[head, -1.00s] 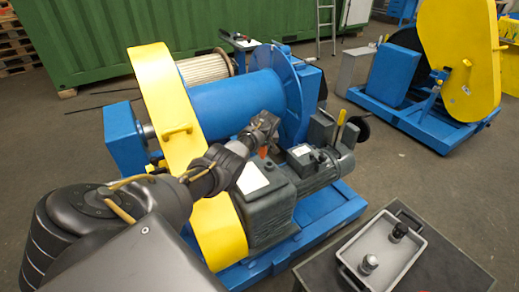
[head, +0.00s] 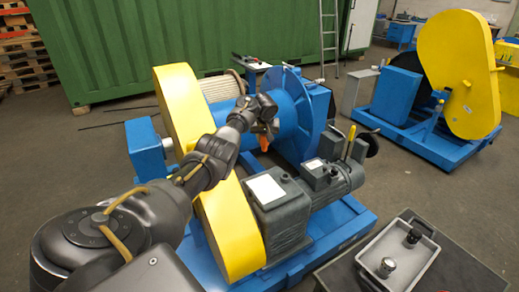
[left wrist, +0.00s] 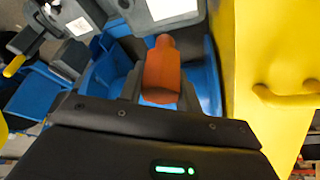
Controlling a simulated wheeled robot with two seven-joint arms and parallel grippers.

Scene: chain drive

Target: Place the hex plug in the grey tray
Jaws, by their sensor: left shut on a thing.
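My left gripper (head: 267,127) is held out over the blue drum machine, left of its round blue flange. It is shut on an orange piece (left wrist: 161,70), which seems to be the hex plug; its narrower end points away from the gripper in the left wrist view. Only a small part of this orange piece (head: 266,141) shows in the head view. The grey tray (head: 412,264) is at the lower right, well apart from the gripper. A dark fitting (head: 413,237) and a silver-topped fitting (head: 387,267) stand in it. My right gripper is not in view.
The tray stands on a dark table (head: 455,276). Between gripper and tray are a grey motor and gearbox (head: 285,213) on a blue frame, with a yellow lever (head: 351,138). A tall yellow guard (head: 186,107) stands close left of the gripper.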

